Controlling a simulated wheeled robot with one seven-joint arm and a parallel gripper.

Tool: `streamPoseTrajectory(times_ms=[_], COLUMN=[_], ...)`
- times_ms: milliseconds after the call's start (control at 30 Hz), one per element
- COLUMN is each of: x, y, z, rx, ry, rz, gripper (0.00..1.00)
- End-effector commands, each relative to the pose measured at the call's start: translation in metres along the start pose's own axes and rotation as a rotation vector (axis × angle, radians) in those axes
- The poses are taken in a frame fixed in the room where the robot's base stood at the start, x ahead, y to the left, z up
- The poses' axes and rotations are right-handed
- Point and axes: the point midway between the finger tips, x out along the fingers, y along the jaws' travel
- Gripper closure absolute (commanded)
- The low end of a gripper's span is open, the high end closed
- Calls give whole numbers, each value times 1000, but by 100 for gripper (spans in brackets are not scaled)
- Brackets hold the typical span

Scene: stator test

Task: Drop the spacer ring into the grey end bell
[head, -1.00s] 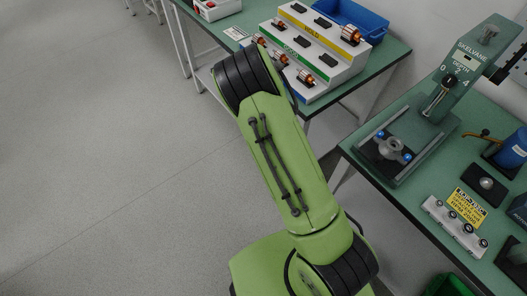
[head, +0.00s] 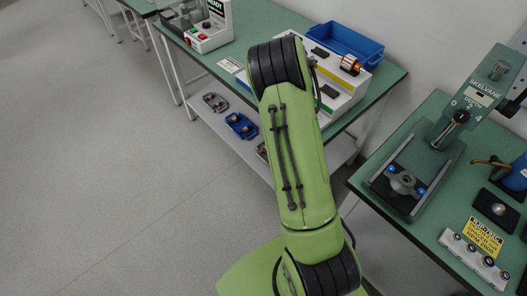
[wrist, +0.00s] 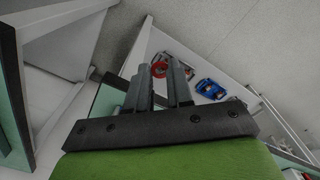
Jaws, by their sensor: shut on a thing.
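In the wrist view my gripper (wrist: 160,78) has its two dark fingers close together, shut on a small red ring (wrist: 159,68) at their tips. This looks like the spacer ring. The head view hides my gripper behind my arm. A grey lobed part (head: 402,183) with a raised round centre and two blue spots sits on the dark base of the press at the right. It looks like the grey end bell, but I cannot be sure. My gripper is away from it, above the lower shelf of the other bench.
A grey tray (head: 215,102) and a blue tray (head: 241,125) lie on the lower shelf; the blue one shows in the wrist view (wrist: 209,88). A stepped rack (head: 345,85) and blue bin (head: 342,40) stand above. A labelled press (head: 462,112) rises over the right bench (head: 365,160).

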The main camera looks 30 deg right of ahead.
Motion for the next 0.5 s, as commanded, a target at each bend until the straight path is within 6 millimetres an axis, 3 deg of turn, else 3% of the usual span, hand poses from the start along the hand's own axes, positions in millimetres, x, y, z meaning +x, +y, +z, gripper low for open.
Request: streamPoseTrajectory(times_ms=[267,500], x=[-43,-84], y=[121,236], z=[-7,25], rx=[405,805], ry=[3,1], rz=[2,5], gripper=[89,89])
